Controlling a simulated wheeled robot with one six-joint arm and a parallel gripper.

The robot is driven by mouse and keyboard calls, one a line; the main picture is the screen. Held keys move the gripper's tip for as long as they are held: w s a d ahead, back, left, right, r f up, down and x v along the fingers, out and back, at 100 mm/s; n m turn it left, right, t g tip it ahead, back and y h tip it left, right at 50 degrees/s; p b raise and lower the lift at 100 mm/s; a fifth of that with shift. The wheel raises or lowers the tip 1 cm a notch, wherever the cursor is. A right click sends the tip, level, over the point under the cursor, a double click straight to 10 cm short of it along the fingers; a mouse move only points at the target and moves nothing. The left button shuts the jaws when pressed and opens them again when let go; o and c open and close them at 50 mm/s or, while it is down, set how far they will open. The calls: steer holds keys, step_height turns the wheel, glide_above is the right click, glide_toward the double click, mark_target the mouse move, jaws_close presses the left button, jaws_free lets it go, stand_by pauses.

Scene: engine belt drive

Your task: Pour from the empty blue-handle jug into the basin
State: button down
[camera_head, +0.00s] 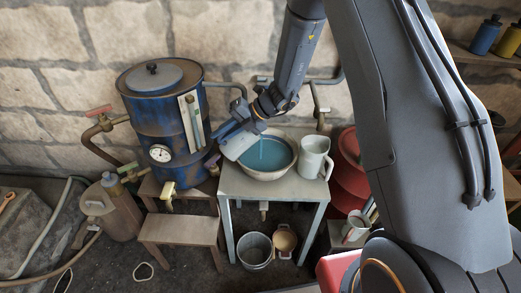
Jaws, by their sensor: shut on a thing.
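My gripper (230,130) is shut on the jug (239,145), a pale grey vessel. The blue at its left side may be the handle, mostly covered by the fingers. The jug is tilted strongly, its mouth toward the right, over the left rim of the basin. The basin (272,174) is a round pale bowl on a small metal table, with blue liquid in it. A thin blue streak runs down below the jug's lip into the basin, like a stream of liquid. The inside of the jug is hidden.
A second pale jug (314,157) stands right of the basin on the table (230,186). A blue drum (162,125) with a gauge stands left. A wooden stool (180,230), a bucket (254,250) and a red container (346,170) are close by.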

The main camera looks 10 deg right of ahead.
steer(key=shift+w+d+r+m+g+y+b, duration=0.2)
steer(key=shift+d+y+b, duration=0.2)
steer(key=shift+y+b, duration=0.25)
steer(key=shift+w+d+r+m+g+y+b, duration=0.1)
steer(key=shift+d+r+y+b, duration=0.1)
steer(key=shift+d+y+b, duration=0.3)
stand_by(0.5)
steer(key=shift+w+d+r+y+b, duration=0.2)
steer(key=shift+d+y+b, duration=0.25)
steer(key=shift+y+b, duration=0.2)
